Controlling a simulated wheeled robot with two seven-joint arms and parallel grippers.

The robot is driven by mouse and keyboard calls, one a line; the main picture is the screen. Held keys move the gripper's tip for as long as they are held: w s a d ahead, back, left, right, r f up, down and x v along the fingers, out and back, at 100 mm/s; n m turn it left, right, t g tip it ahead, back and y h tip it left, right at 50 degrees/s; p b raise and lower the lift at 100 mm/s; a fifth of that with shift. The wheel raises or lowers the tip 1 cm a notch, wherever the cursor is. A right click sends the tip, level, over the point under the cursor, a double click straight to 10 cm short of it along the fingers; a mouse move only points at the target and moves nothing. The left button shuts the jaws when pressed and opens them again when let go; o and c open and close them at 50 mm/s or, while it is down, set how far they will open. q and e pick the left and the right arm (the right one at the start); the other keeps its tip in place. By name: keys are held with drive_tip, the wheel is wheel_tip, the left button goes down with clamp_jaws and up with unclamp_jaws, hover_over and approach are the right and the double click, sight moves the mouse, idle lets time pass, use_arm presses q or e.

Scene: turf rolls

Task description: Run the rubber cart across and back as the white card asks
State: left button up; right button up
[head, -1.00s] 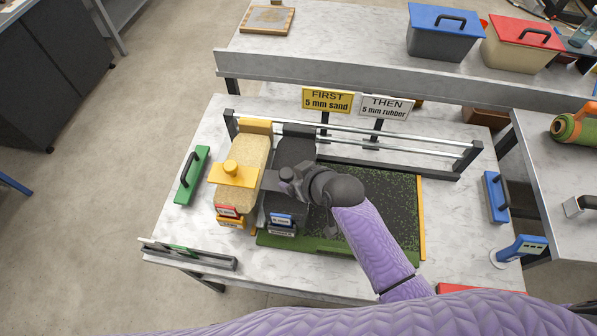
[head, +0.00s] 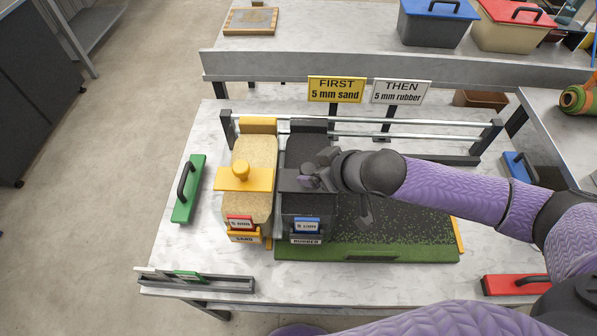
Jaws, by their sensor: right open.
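The rubber cart (head: 307,205), dark with a blue tag and a RUBBER label, stands at the left end of the green turf (head: 400,252), beside the sand cart (head: 248,208). Dark granules cover much of the turf. The white card (head: 402,92) reads THEN 5 mm rubber; the yellow card (head: 336,90) reads FIRST 5 mm sand. My right gripper (head: 312,178) is open at the top of the rubber cart. It hides the cart's handle, so I cannot tell whether the fingers are around it or touching. My left gripper is out of view.
Metal rails (head: 420,130) run behind the turf. A green handled block (head: 188,188) lies left of the carts, a red one (head: 515,284) at front right, and a blue one (head: 520,168) at right. A dark rack (head: 205,282) stands at front left.

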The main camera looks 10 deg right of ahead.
sight(311, 170)
drive_tip(key=b+x, duration=0.1)
drive_tip(key=x, duration=0.4)
drive_tip(key=shift+w+a+f, duration=0.1)
drive_tip(key=shift+w+f, duration=0.05)
drive_tip(key=shift+f, duration=0.05)
clamp_jaws()
